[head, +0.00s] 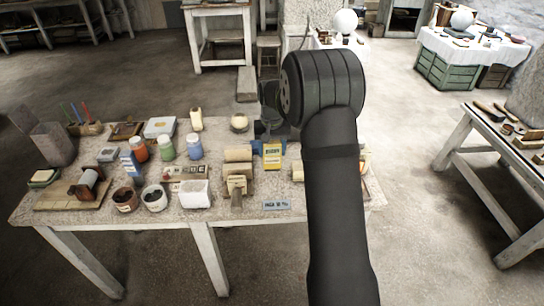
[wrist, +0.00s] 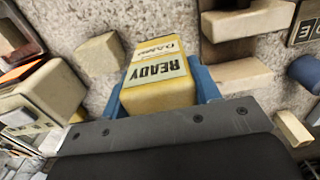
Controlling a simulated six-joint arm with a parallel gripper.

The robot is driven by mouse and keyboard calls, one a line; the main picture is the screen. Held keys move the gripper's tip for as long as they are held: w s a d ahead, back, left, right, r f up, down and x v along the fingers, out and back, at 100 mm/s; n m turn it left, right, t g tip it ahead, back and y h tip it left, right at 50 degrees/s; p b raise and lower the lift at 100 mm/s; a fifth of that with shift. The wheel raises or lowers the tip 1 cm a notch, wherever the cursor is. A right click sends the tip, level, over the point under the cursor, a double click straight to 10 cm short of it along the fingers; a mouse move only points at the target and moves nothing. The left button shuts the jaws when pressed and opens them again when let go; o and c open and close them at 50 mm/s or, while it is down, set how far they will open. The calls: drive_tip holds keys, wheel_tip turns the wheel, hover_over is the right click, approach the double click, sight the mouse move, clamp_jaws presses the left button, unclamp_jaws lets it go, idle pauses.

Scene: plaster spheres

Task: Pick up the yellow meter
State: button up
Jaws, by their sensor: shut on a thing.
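The yellow meter (head: 272,157) is a small yellow box with a pale label, at the middle right of the cluttered table in the head view. In the wrist view the meter (wrist: 158,92) shows a label reading "READY", upside down. My gripper (wrist: 160,84) has its blue fingers on both sides of the meter and is shut on it. In the head view my gripper (head: 270,143) is partly hidden behind the meter and my dark arm. I cannot tell whether the meter touches the tabletop or is slightly raised.
The table (head: 110,218) holds several close objects. A cream block (head: 238,156) stands left of the meter, and a small sign (head: 276,205) lies in front. In the wrist view, a beige block (wrist: 100,54) and a cream device (wrist: 50,92) lie left, and wooden pieces (wrist: 240,75) right.

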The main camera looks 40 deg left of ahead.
drive_tip(key=w+d+r, duration=0.4)
drive_tip(key=d+r, duration=0.3)
drive_tip(key=d, duration=0.4)
drive_tip(key=w+d, duration=0.4)
drive_tip(key=d, duration=0.3)
drive_tip(key=w+d, duration=0.5)
drive_tip(key=d, duration=0.3)
wheel_tip(320, 180, down, 6)
drive_tip(key=shift+s+a, duration=0.15)
drive_tip(key=shift+a, duration=0.1)
drive_tip(key=shift+f, duration=0.65)
idle(0.8)
wheel_tip(320, 180, up, 7)
idle(0.9)
drive_tip(key=shift+a, duration=0.1)
